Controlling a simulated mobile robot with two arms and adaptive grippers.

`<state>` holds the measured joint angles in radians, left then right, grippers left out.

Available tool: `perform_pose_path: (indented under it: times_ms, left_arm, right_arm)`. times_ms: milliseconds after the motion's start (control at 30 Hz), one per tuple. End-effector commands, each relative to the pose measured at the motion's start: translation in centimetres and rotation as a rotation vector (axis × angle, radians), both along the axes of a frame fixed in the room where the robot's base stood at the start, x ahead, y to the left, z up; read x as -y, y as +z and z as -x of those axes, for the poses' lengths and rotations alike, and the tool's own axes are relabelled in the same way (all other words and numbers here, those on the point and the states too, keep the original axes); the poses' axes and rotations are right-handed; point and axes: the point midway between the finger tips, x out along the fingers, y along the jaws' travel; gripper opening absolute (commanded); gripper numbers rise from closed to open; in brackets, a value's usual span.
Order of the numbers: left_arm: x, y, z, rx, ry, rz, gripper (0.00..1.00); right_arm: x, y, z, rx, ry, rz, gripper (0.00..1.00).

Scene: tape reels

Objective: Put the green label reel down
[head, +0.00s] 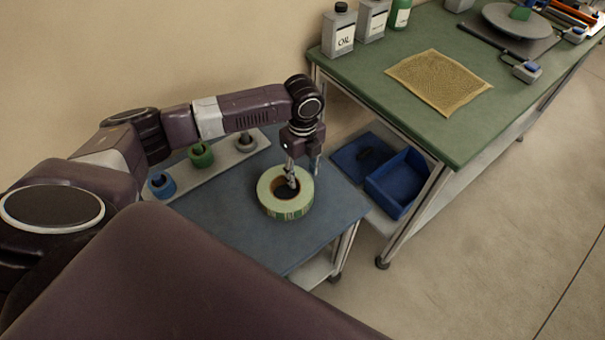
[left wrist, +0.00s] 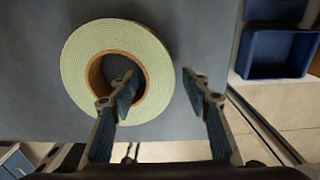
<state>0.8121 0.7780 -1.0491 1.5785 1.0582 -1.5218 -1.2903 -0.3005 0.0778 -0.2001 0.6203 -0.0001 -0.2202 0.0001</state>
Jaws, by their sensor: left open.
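The green label reel (head: 267,195) is a pale green ring with a brown core and a green-striped side. It lies flat on the blue-grey bench top (head: 232,218), near its right edge in the head view. My left gripper (head: 291,178) is over it, pointing down, jaws apart. In the left wrist view the reel (left wrist: 84,62) shows its coiled face. There the left finger of my left gripper (left wrist: 165,82) overlaps the core hole and the right finger is beyond the outer rim, so they straddle the ring's wall. Fingertip depth is hard to tell. My right gripper is out of view.
A pale rack (head: 220,166) with blue, green and dark small reels stands behind on the same bench. A green-topped table (head: 400,100) to the right holds bottles and a tan mesh sheet (head: 438,80). A blue bin (head: 398,182) sits on its lower shelf.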

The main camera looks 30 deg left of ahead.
Motion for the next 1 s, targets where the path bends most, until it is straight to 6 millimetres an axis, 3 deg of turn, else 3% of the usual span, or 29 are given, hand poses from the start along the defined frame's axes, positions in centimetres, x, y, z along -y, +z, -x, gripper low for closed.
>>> perform_pose_path:
  times_ms: [300, 500, 700, 1000]
  left_arm:
    - [0.0, 6.7, -0.2, 0.006, -0.001, 0.0, 0.44]
    - [0.0, 9.9, -0.2, 0.004, 0.001, 0.001, 0.44]
    - [0.0, 11.0, -0.1, 0.002, 0.0, 0.001, 0.44]
    - [0.0, 11.0, -0.1, 0.001, 0.0, 0.0, 0.44]
  right_arm:
    - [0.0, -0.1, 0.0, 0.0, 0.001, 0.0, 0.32]
    - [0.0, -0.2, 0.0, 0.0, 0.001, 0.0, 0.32]
    - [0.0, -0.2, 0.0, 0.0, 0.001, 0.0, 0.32]
    - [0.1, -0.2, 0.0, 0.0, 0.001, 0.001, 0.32]
